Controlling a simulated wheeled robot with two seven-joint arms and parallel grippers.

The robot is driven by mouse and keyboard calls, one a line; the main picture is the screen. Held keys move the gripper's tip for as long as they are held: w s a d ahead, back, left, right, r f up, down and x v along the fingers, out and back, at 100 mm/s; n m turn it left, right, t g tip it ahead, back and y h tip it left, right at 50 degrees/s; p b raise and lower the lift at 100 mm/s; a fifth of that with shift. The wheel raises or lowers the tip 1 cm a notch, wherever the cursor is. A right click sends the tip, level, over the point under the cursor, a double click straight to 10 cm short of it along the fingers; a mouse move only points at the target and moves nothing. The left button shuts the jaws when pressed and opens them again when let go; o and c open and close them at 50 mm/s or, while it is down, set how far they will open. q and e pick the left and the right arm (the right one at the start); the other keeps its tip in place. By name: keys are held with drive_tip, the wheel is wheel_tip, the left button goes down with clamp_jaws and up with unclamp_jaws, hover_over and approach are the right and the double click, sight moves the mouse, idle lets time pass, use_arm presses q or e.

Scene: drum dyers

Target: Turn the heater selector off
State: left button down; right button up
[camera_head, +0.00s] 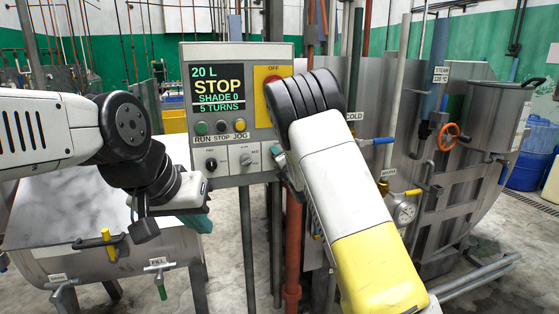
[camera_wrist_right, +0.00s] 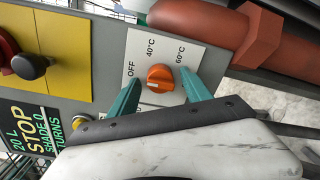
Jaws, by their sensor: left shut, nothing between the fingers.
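The heater selector (camera_wrist_right: 160,78) is an orange knob on a white plate marked OFF, 40°C and 60°C, seen in the right wrist view. A pale mark shows at its lower left edge; I cannot tell surely which label it points at. My right gripper (camera_wrist_right: 159,68) is open, with one teal finger on each side of the knob and gaps visible. In the head view my right arm hides the selector, and only a bit of the teal right gripper (camera_head: 283,166) shows. My left gripper (camera_head: 194,222) is shut and empty, low at the left, away from the panel.
The grey control panel (camera_head: 213,57) has a STOP display, several buttons and two black-and-grey knobs. A red button sits on a yellow plate (camera_head: 262,102). A red pipe (camera_wrist_right: 205,22) runs close beside the selector plate. A steel drum (camera_head: 450,180) stands right.

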drive_tip(key=v, duration=0.7)
drive_tip(key=shift+s, duration=0.4)
drive_tip(key=shift+d, duration=0.1)
drive_tip(key=s+d+r+m+g+h, duration=0.3)
drive_tip(key=s+d+r+m+g, duration=0.15)
drive_tip(key=s+d+m, duration=0.8)
drive_tip(key=s+r+m+g, duration=0.1)
drive_tip(key=s+m+g, duration=0.5)
drive_tip(key=s+m, duration=0.7)
drive_tip(key=s, duration=1.4)
drive_tip(key=shift+s+r, duration=0.25)
